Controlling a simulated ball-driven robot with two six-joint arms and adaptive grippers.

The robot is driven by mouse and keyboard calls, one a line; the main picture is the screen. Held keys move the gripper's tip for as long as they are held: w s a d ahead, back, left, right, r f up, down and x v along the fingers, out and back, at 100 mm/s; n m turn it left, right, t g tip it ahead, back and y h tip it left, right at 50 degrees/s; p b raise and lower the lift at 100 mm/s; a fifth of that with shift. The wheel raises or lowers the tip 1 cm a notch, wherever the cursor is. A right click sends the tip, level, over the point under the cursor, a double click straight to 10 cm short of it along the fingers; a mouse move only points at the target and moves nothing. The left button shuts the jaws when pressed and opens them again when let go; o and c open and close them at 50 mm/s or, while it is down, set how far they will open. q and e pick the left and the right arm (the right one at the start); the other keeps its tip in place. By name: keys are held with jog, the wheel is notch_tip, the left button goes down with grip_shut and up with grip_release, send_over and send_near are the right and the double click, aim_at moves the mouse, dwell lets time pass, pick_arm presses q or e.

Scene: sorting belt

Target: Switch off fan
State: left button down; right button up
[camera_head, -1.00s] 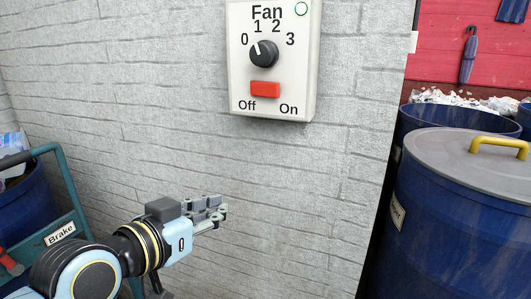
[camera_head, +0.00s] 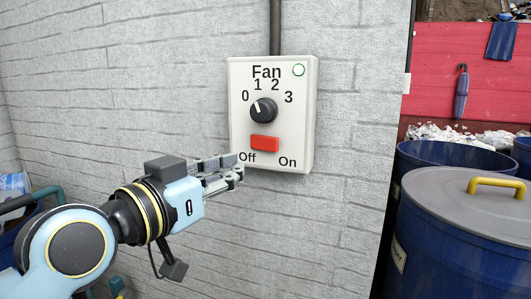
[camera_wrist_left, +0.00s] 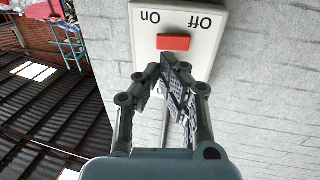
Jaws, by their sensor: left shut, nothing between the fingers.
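The fan control box (camera_head: 294,120) is a white panel on the brick wall. It has a black knob (camera_head: 263,110), with its mark pointing up and slightly left, between 0 and 1. Below the knob is a red switch (camera_head: 265,143), above the words Off and On; which way it is set I cannot tell. In the left wrist view the box appears upside down, with the red switch (camera_wrist_left: 174,43) just beyond the fingertips (camera_wrist_left: 168,62). My right gripper is not in view.
A pipe (camera_head: 275,28) runs up from the box. Blue barrels (camera_head: 455,245) stand at the right, one lidded. The wall around the box is clear.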

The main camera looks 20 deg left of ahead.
aim_at(272, 151)
pick_arm(q)
jog(key=p+x, duration=0.1)
jog(key=x, duration=0.9)
jog(key=shift+a+p, duration=0.1)
jog(key=shift+p, duration=0.2)
